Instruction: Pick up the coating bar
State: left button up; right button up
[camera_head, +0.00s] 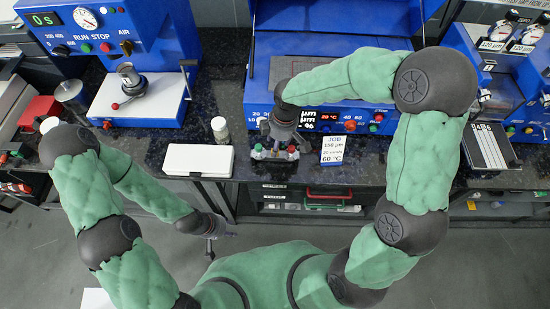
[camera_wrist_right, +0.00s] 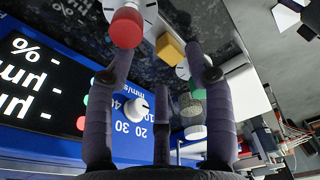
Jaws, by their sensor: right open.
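I cannot single out the coating bar with certainty. A small holder (camera_head: 275,153) with red and green ends sits at the bench's front edge, and my right gripper (camera_head: 280,137) is just above it. In the right wrist view, my right gripper (camera_wrist_right: 160,52) is open and empty. A red knob (camera_wrist_right: 127,27), a yellow block (camera_wrist_right: 170,48) and a green round end (camera_wrist_right: 195,90) show around and between its fingers. My left gripper (camera_head: 210,240) hangs in front of the bench, away from everything.
The blue coater (camera_head: 342,18) with its lit panel stands behind the holder. A label card (camera_head: 344,150) reading 150 µm and 60 °C stands to the right. A white flat box (camera_head: 199,161) and a white-capped jar (camera_head: 220,130) are to the left. Dark bench top lies between them.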

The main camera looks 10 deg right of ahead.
aim_at(266, 156)
jog(key=f+b, duration=0.1)
jog(key=f, duration=0.1)
jog(key=f+b, duration=0.1)
jog(key=f, duration=0.4)
jog(key=shift+w+a+f+b, duration=0.2)
jog(key=shift+a+f+b, duration=0.05)
jog(key=shift+a+b, duration=0.15)
jog(key=shift+r, duration=0.1)
grip_shut()
